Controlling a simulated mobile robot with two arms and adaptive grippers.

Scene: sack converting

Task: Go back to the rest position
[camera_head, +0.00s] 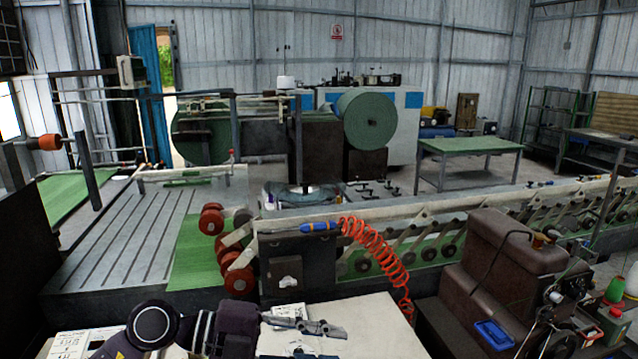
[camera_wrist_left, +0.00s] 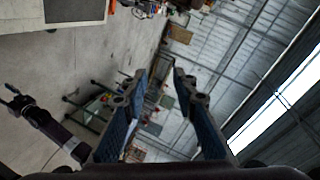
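My left gripper (camera_head: 335,330) reaches in from the lower left of the head view, low over a pale worktop (camera_head: 375,320), its fingers pointing right. In the left wrist view, its two dark fingers (camera_wrist_left: 160,82) stand apart with nothing held between them, so it is open and empty. A dark arm with a small gripper (camera_wrist_left: 14,98) shows at the left of the wrist view and appears to be my right one. It is too small to tell whether its fingers are open. No right gripper shows in the head view.
A coiled red air hose (camera_head: 375,250) with a blue nozzle (camera_head: 320,227) hangs just beyond the worktop. Brown machine housing (camera_head: 500,265) with a blue tray (camera_head: 493,334) stands at right. Printed sheets (camera_head: 75,345) lie at lower left. A green table (camera_head: 470,147) stands farther back.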

